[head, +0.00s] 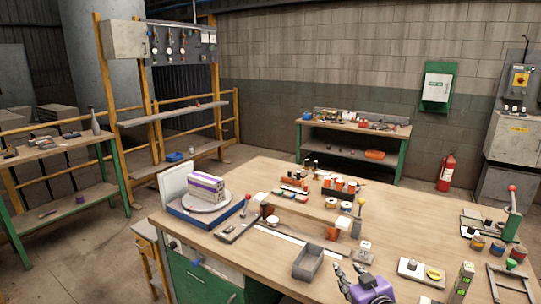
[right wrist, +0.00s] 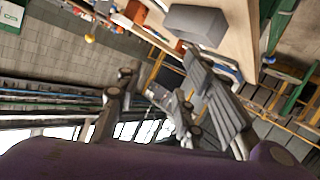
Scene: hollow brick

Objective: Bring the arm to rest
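My right gripper (head: 351,272) is at the front edge of the workbench, at the bottom of the head view. Its purple body and dark fingers show. In the right wrist view its fingers (right wrist: 160,85) stand apart with nothing between them. My left gripper is not in view. A pale block with purple bands (head: 207,187), which looks like the hollow brick, stands on a round grey plate (head: 190,204) at the bench's left end. It is well apart from my right gripper.
The wooden workbench (head: 400,215) holds a grey open bin (head: 308,262), also in the right wrist view (right wrist: 195,25), just left of my right gripper. Small parts and a red-knobbed lever (head: 512,210) stand at right. The bench's centre right is clear.

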